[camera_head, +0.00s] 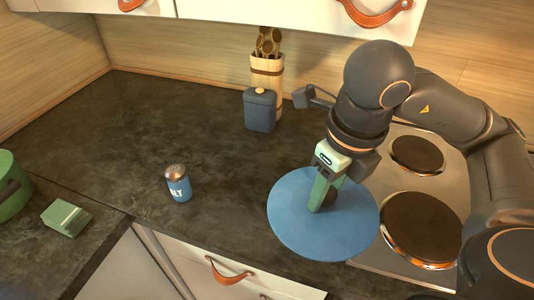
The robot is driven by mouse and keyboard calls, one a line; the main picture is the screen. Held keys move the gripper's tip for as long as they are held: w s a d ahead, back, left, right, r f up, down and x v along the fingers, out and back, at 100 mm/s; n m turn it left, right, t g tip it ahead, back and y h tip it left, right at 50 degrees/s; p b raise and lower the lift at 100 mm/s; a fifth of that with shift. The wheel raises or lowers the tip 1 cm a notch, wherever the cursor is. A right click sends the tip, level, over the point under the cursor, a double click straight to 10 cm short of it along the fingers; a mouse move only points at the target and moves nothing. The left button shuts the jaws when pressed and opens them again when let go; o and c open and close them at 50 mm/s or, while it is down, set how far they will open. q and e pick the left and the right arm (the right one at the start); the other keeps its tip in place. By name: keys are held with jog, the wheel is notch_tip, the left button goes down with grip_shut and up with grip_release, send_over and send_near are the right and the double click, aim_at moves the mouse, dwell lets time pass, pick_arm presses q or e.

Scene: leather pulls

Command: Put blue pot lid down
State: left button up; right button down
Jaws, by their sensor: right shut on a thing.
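The blue pot lid (297,236) is a flat round disc in the middle right of the head view, over the counter's front part and the stove's left edge. My right gripper (322,200) points down at the lid's centre, with its green fingers shut on the lid's knob. The fingers and wrist hide most of the knob and part of the lid's far side. I cannot tell whether the lid touches the surface below. My left gripper is not in view.
The stove (361,249) with dark burners lies right of the lid. A salt shaker (178,184) stands to its left. A dark blue canister (260,112) and a wooden utensil holder (268,73) stand behind. A green box (66,217) sits far left.

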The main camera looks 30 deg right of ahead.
aim_at(296, 173)
jog(key=shift+d+m, duration=0.1)
jog(key=shift+m, duration=0.2)
jog(key=shift+w+f, duration=0.1)
jog(key=shift+w, duration=0.2)
jog(key=w+f, duration=0.1)
jog(key=w, duration=0.1)
jog(key=w+f, duration=0.1)
jog(key=w, duration=0.2)
jog(key=w+f, duration=0.1)
jog(key=w, duration=0.2)
jog(key=shift+d+f, duration=0.2)
jog(key=shift+f, duration=0.05)
jog(key=w+f, duration=0.4)
jog(key=shift+d+f, duration=0.2)
jog(key=shift+f, duration=0.2)
jog(key=shift+w+f, duration=0.2)
jog(key=shift+w+f+p, duration=0.2)
jog(key=shift+f, duration=0.8)
jog(key=shift+w+f+p, duration=0.15)
jog(key=shift+w+f, duration=0.05)
jog(key=shift+f, duration=0.75)
jog(key=shift+f, duration=0.15)
jog(key=shift+c, duration=2.2)
grip_release()
